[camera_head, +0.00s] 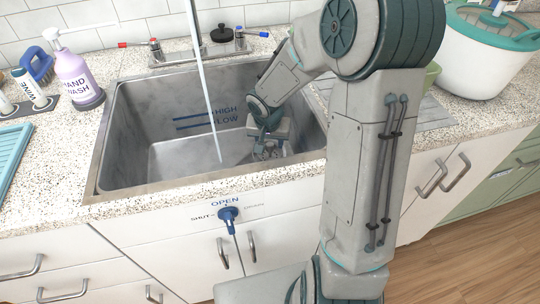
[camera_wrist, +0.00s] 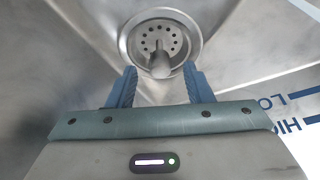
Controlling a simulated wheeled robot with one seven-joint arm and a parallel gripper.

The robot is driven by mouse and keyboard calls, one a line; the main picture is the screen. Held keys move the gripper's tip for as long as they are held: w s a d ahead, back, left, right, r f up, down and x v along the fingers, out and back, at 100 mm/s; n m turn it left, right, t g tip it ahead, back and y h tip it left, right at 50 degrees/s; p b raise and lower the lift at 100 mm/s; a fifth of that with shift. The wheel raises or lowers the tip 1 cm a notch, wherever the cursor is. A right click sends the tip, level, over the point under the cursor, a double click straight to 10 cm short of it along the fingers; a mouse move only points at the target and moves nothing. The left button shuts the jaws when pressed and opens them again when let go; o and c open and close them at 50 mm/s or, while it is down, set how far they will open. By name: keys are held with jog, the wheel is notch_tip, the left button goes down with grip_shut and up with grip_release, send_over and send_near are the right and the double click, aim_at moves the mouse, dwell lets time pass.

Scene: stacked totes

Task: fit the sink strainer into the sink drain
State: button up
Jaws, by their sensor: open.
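The sink strainer (camera_wrist: 160,38) is a round metal piece with small holes and a central knob (camera_wrist: 159,65). It appears to sit inside the round rim of the sink drain (camera_wrist: 196,33); I cannot tell how deep or how firmly. In the head view, metal of the strainer or drain (camera_head: 268,153) shows low at the right of the basin, partly hidden by my gripper. My gripper (camera_wrist: 159,82) is open, with its blue fingers on either side of the line to the knob and nothing gripped. In the head view my gripper (camera_head: 268,143) reaches down into the basin.
The steel sink (camera_head: 125,130) has walls around my gripper, with HIGH and LOW lines at the back. A thin pale stream or pipe (camera_head: 205,90) crosses the basin left of my arm. Hand wash (camera_head: 75,75) stands left; a blue lever (camera_head: 228,214) is on the front.

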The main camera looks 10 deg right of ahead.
jog(key=x, duration=0.2)
jog(key=shift+w+f, duration=0.1)
jog(key=shift+f, duration=0.25)
grip_shut()
notch_tip(320, 180, up, 18)
jog(key=p, duration=0.5)
notch_tip(320, 180, up, 14)
jog(key=n+y+p, duration=0.1)
jog(key=n+p, duration=0.3)
jog(key=p, duration=2.3)
send_over(270, 144)
jog(key=w, duration=0.3)
jog(key=shift+s+f, duration=0.15)
jog(key=shift+s, duration=0.05)
